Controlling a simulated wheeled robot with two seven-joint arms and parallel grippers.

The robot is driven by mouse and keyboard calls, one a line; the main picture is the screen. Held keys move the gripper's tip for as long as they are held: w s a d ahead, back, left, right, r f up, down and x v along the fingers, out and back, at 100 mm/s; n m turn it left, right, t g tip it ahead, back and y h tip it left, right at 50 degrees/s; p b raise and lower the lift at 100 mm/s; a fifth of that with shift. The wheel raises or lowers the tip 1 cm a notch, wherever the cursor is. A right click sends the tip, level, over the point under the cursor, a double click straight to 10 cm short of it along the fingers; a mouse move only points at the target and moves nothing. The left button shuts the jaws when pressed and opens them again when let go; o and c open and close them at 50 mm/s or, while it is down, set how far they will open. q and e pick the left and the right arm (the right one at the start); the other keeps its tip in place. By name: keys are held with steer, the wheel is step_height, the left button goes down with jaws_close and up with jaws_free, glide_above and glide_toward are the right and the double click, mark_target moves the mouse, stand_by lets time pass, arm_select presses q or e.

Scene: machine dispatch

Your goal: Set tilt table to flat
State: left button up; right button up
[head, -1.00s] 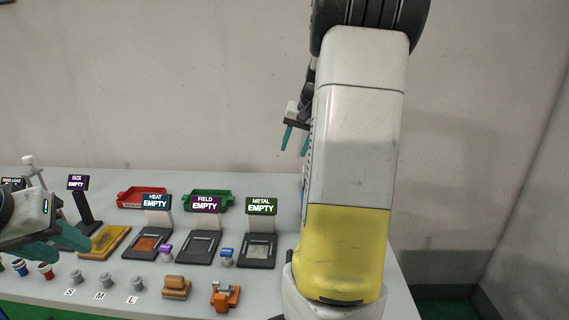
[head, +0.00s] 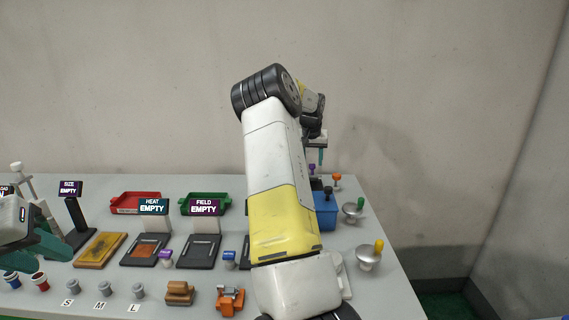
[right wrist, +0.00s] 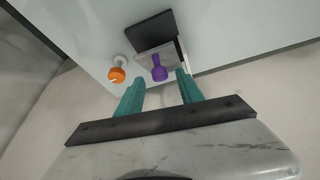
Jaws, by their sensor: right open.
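I cannot tell for certain which fixture is the tilt table. At the back right of the bench, a purple knob (head: 312,169) and an orange knob (head: 336,178) stand close together. In the right wrist view the purple knob (right wrist: 158,73) stands in front of a pale block with a dark panel, and the orange knob (right wrist: 116,75) is to its left. My right gripper (head: 321,156) is open and empty above these knobs. In its wrist view the purple knob appears between the open fingers (right wrist: 158,90), apart from them. My left gripper (head: 48,246) is at the left, its jaws unclear.
Silver domes with a green knob (head: 360,204) and a yellow knob (head: 378,246) stand at the right edge. A blue bin (head: 326,213) is partly hidden by my right arm. Heat (head: 145,249) and field (head: 199,251) stations, red and green trays, and small weights fill the left.

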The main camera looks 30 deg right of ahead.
steer(key=shift+x, duration=1)
jaws_close()
stand_by(0.7)
